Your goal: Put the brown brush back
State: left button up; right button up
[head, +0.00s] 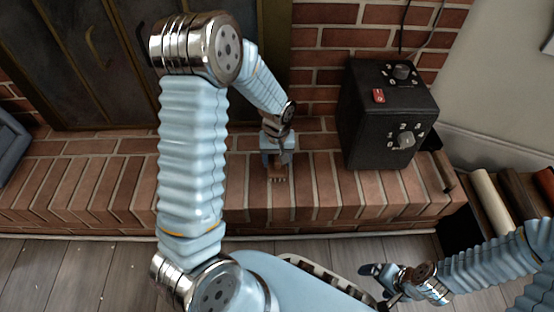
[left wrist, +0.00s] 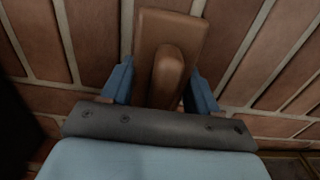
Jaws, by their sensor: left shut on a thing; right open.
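The brown brush (head: 278,178) is at the brick hearth in the head view, small and partly hidden by my left gripper (head: 278,157). In the left wrist view the brush (left wrist: 172,28) shows a flat brown block with a rounded raised handle. The left gripper's blue fingers (left wrist: 160,84) stand on either side of the handle, shut on it. Bricks lie behind the brush; I cannot tell whether it touches them. My right gripper (head: 384,284) is open and empty, low at the right of the head view, over the floor in front of the hearth.
A black box (head: 372,125) with dials and a red switch stands on the hearth right of the brush. A dark holder (head: 462,235) with several roll-like pieces is at the right. Dark fireplace doors (head: 95,60) stand behind. The hearth (head: 110,190) is clear left of the brush.

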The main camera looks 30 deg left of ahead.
pick_arm(q)
jog(key=shift+f, duration=0.1)
jog(key=o, duration=1.1)
jog(key=shift+r, duration=0.5)
notch_tip(320, 180, up, 12)
jog(key=p, duration=0.3)
jog(key=shift+f, duration=0.25)
jog(key=shift+s, duration=0.1)
